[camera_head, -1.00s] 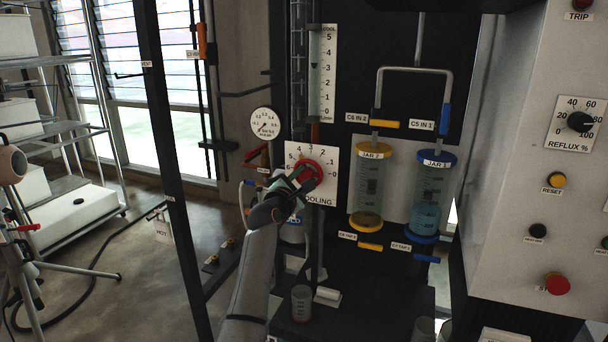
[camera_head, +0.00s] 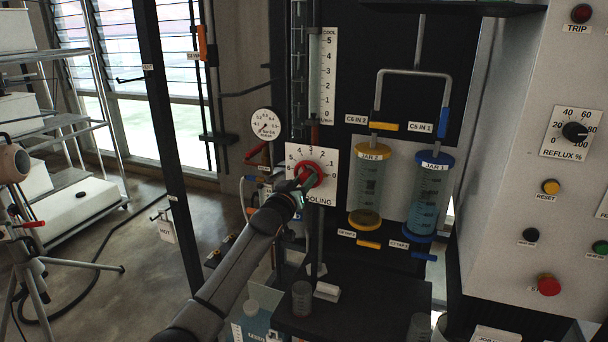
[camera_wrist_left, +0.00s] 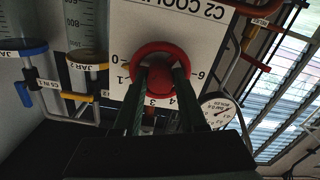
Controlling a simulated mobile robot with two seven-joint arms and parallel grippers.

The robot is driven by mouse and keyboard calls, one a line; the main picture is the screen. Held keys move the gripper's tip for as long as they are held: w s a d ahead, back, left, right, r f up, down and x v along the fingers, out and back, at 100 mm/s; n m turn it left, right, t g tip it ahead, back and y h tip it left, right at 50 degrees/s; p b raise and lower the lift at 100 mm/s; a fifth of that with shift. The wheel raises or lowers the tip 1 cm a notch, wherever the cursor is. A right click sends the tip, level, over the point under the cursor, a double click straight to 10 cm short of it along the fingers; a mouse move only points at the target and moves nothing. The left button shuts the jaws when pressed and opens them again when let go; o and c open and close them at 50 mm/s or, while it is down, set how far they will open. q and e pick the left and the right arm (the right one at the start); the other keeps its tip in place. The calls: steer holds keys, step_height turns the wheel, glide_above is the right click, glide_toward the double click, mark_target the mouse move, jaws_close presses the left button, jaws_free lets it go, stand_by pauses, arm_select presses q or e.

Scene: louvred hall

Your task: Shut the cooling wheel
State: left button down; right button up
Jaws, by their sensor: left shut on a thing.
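The red cooling wheel (camera_head: 316,166) sits on a white plate (camera_head: 328,192) marked with a number scale and a label ending in COOLING. It also shows in the left wrist view (camera_wrist_left: 153,47), upside down, with the label C2 COOL cut off at the edge. My left gripper (camera_head: 303,182) is shut on the wheel, its two fingers (camera_wrist_left: 158,88) on the rim either side of the hub. Above the plate is the flow tube's scale (camera_head: 327,75), running from 0 to 5. My right gripper is not in view.
A round gauge (camera_head: 265,124) and thin pipes are close left of the plate. Jar 2 (camera_head: 368,190) and Jar 1 (camera_head: 430,195) hang to the right. A beaker (camera_head: 302,298) stands on the dark ledge below. A control panel (camera_head: 520,210) is at far right.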

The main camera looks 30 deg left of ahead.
mark_target(305, 177)
arm_select(q)
steer(key=shift+w+a+r+t, duration=0.1)
steer(key=shift+a+r+t, duration=0.05)
steer(key=shift+r, duration=0.35)
steer(key=shift+a+r+t, duration=0.1)
steer(key=shift+r+t, duration=0.05)
steer(key=shift+r, duration=0.35)
steer(key=c, duration=0.7)
jaws_free()
steer(key=shift+c, duration=0.2)
steer(key=o, duration=0.3)
steer(key=shift+f, duration=0.1)
steer(key=shift+o, duration=0.3)
steer(key=shift+s+d+f, duration=0.2)
steer(key=shift+s+f, duration=0.2)
steer(key=shift+f, duration=0.15)
steer(key=s, duration=0.1)
steer(key=s+d, duration=0.1)
steer(key=s, duration=0.1)
steer(key=shift+s, duration=0.2)
steer(key=shift+s+f, duration=0.2)
steer(key=shift+s, duration=0.5)
steer(key=shift+s+d, duration=0.1)
